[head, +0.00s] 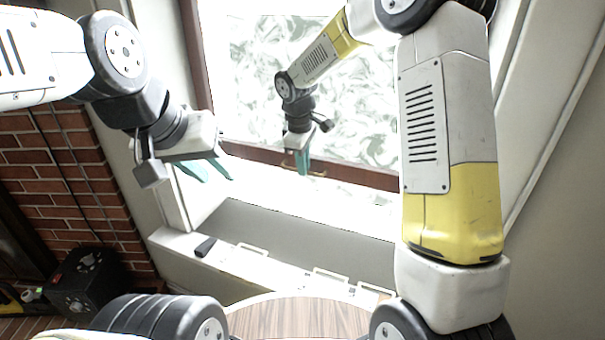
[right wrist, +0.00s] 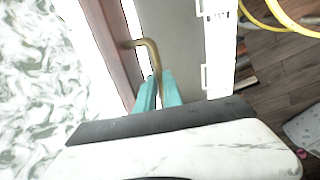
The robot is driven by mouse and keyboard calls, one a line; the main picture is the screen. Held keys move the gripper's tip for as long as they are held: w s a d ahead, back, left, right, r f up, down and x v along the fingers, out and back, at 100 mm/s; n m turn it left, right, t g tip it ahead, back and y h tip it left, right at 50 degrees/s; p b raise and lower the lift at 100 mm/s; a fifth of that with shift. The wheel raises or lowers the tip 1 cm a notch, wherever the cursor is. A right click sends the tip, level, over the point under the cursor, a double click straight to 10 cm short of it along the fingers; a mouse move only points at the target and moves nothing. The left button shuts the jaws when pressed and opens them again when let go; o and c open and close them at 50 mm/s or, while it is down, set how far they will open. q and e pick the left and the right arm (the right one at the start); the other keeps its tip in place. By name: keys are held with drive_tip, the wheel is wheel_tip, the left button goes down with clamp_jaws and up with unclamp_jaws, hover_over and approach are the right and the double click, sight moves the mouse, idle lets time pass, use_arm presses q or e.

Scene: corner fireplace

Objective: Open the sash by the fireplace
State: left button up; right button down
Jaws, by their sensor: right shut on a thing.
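The sash (head: 345,172) is a brown wooden frame around frosted, swirl-patterned glass, in the middle of the head view. A bright band shows between its bottom rail and the grey surface below. My right gripper (head: 303,165) is at the bottom rail, beside a small brass handle (head: 288,162). In the right wrist view the curved brass handle (right wrist: 151,52) runs from the brown rail down between the teal fingers (right wrist: 158,92), which are shut on it. My left gripper (head: 206,170) hangs left of the sash, its two teal fingers apart and empty.
A white cabinet (head: 222,262) with bar handles stands below the window, with a small black object (head: 205,247) on it. A round wooden table (head: 300,318) is in front. A black box (head: 88,285) stands by the brick wall (head: 60,170) at left.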

drive_tip(key=shift+r, duration=1.15)
drive_tip(key=c, duration=1.5)
unclamp_jaws()
wheel_tip(320, 180, up, 8)
drive_tip(key=s, duration=0.1)
drive_tip(key=shift+s+a+f, duration=0.15)
drive_tip(key=shift+a+f, duration=0.1)
drive_tip(key=shift+r, duration=0.1)
